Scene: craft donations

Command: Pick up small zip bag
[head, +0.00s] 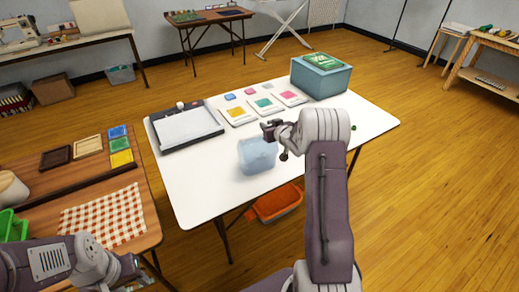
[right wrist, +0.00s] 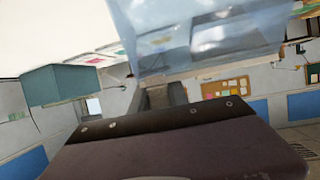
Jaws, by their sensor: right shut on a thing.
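The small zip bag (head: 257,156) is a pale blue, see-through pouch. It hangs just below my right gripper (head: 270,130), over the front part of the white table. My right gripper is shut on it. In the right wrist view the clear bag (right wrist: 205,35) fills the top middle, at the fingers (right wrist: 165,95). My left arm comes in at the bottom left of the head view, low by the wooden table; its fingers cannot be made out.
An orange bin (head: 275,204) stands beneath. A wooden table (head: 40,190) with a checked cloth (head: 103,216) is at left.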

